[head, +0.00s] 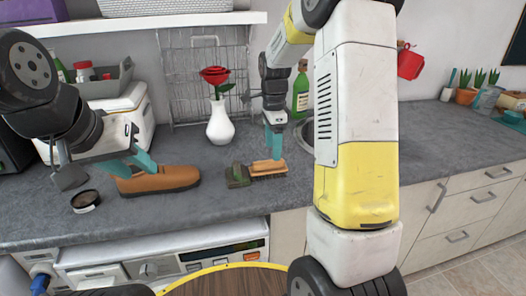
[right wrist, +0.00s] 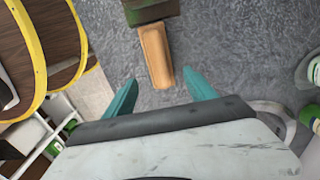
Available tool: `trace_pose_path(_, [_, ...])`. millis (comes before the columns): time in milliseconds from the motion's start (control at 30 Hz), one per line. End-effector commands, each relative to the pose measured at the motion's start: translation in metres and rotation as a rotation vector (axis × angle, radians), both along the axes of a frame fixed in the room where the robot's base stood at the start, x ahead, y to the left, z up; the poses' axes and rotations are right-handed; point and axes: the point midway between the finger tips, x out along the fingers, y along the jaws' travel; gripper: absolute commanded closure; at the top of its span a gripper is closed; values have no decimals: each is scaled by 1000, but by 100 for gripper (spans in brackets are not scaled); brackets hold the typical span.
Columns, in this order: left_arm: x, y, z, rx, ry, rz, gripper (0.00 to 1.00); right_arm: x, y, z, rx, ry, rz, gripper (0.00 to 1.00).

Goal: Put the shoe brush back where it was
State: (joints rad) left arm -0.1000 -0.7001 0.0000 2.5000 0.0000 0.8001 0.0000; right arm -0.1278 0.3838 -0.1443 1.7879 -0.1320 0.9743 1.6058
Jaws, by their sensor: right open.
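The shoe brush (head: 268,168), a tan wooden block with dark bristles beneath, lies on the grey counter beside a dark green block (head: 237,176). My right gripper (head: 274,150) is open above it; in the right wrist view the brush (right wrist: 156,56) shows ahead of and between the spread teal fingertips (right wrist: 160,86), with its far end by the green block (right wrist: 150,12). A brown shoe (head: 165,180) lies to the left. My left gripper (head: 138,172) has its teal fingers at the shoe's left end; whether they grip it is unclear.
A white vase (head: 220,122) with a red rose stands behind the brush. A green bottle (head: 300,92) stands behind my right arm. A round dark tin (head: 86,201) lies near the left front edge. The counter front below the brush is clear.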

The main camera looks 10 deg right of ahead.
Motion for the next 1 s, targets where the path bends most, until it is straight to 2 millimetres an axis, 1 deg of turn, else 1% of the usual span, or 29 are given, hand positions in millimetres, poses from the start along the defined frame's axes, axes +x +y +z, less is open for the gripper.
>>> trace_pose_path(33, [0, 0, 0, 0, 0, 0, 64, 1, 0, 12, 0, -4, 1, 35])
trace_pose_path(100, [0, 0, 0, 0, 0, 0, 64, 1, 1, 26, 0, -4, 1, 35])
trace_pose_path(200, [0, 0, 0, 0, 0, 0, 64, 1, 0, 42, 0, -2, 1, 35])
trace_pose_path(400, [0, 0, 0, 0, 0, 0, 64, -2, 1, 60, 3, -6, 14, 35])
trace_pose_path(467, [0, 0, 0, 0, 0, 0, 64, -8, 1, 68, 12, -18, 49, 35])
trace_pose_path(500, [0, 0, 0, 0, 0, 0, 64, -15, 1, 75, 19, -34, 90, 35])
trace_pose_path(567, [0, 0, 0, 0, 0, 0, 64, -28, 3, 87, 34, -70, 179, 35])
trace_pose_path(667, [0, 0, 0, 0, 0, 0, 64, -62, 7, 111, 49, -153, 390, 35])
trace_pose_path(700, [0, 0, 0, 0, 0, 0, 64, -77, 9, 120, 49, -193, 485, 35])
trace_pose_path(767, [0, 0, 0, 0, 0, 0, 64, -101, 13, 131, 41, -251, 630, 35])
trace_pose_path(800, [0, 0, 0, 0, 0, 0, 64, -117, 15, 136, 29, -290, 725, 35])
trace_pose_path(867, [0, 0, 0, 0, 0, 0, 64, -140, 18, 143, 3, -347, 868, 35])
trace_pose_path(900, [0, 0, 0, 0, 0, 0, 64, -155, 21, 146, -21, -386, 960, 35])
trace_pose_path(1000, [0, 0, 0, 0, 0, 0, 64, -190, 26, 147, -94, -466, 1176, 35])
